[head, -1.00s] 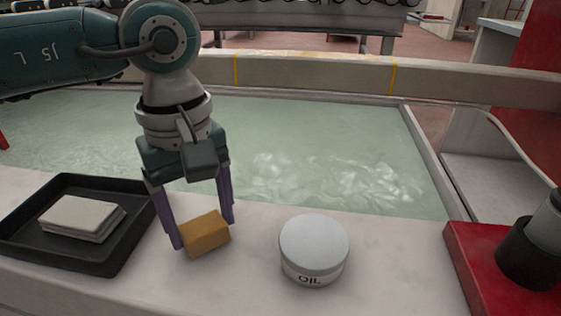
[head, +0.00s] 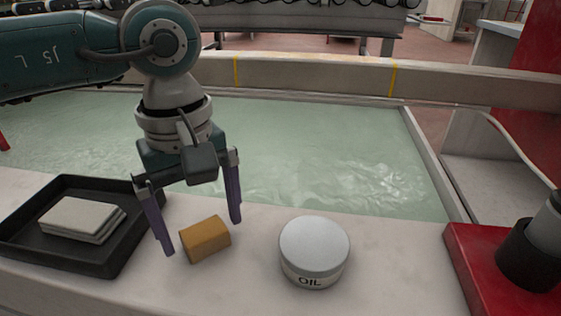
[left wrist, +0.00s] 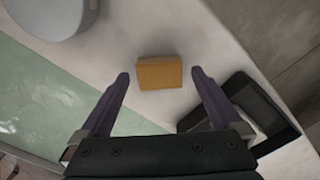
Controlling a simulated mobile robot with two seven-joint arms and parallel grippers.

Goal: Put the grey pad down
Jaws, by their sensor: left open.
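An ochre-brown block (head: 206,239) lies on the pale stone ledge; no grey pad is between my fingers. My left gripper (head: 202,236) is open, its purple fingers on either side of the block with gaps. The left wrist view shows the block (left wrist: 160,73) between and just beyond the open fingertips (left wrist: 160,76). Pale grey flat pads (head: 80,217) lie stacked in the black tray (head: 117,253) at the left. My right gripper is not in view.
A round white tin marked OIL (head: 314,250) stands right of the block. A water-filled basin (head: 300,150) lies behind the ledge (head: 380,270). A red base with a dark cylinder (head: 500,270) is at far right.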

